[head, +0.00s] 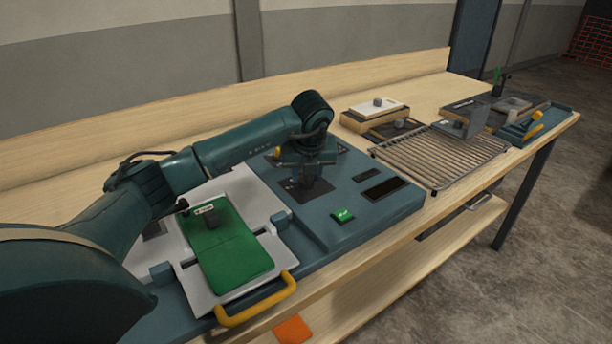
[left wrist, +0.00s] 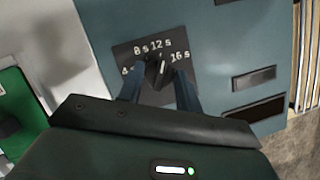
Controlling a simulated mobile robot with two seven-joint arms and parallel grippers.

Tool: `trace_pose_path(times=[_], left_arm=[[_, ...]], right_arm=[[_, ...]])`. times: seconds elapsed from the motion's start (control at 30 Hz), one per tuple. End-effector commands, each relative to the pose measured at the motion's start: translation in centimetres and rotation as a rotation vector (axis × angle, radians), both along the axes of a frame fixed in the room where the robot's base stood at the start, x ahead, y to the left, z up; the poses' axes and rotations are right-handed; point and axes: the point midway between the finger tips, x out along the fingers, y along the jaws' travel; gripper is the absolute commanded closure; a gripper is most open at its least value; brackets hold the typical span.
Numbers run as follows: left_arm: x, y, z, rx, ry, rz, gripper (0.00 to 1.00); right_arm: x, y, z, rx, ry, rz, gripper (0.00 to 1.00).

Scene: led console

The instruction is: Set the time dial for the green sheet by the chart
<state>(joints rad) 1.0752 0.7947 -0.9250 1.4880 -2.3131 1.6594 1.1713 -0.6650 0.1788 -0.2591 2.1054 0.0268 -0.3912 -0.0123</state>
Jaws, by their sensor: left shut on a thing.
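The green sheet (head: 232,258) lies on a pale tray with a yellow handle at the front left of the console (head: 385,205). The time dial (left wrist: 157,72) is a small black knob on a dark plate (left wrist: 125,52) marked 4 s, 8 s, 12 s and 16 s. My left gripper (head: 308,186) is over the console, and in the left wrist view its fingers (left wrist: 156,82) are shut on the dial from both sides. The dial's white mark is up and slightly right, near the 12 s and 16 s side; its exact setting is unclear. I cannot make out a chart. My right gripper is out of view.
A green button (head: 342,215) and dark display windows (head: 384,188) are on the console. A yellow handle (head: 258,302) sticks out at the front. A slatted rack (head: 440,157) and several blocks stand to the right. The bench back edge is clear.

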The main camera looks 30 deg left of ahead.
Motion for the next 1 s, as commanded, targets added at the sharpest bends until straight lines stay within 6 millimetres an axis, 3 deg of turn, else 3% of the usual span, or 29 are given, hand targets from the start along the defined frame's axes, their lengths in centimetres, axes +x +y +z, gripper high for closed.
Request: trace_pose_path(times=[0.73,0.77,1.0], left_arm=[[0.09,-0.02,0.12,0.000,-0.003,0.092,0.88],[0.09,-0.02,0.12,0.000,-0.003,0.092,0.63],[0.06,-0.02,0.07,0.000,-0.001,0.093,0.44]], right_arm=[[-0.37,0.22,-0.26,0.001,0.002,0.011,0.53],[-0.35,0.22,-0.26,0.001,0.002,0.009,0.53],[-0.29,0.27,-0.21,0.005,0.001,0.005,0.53]])
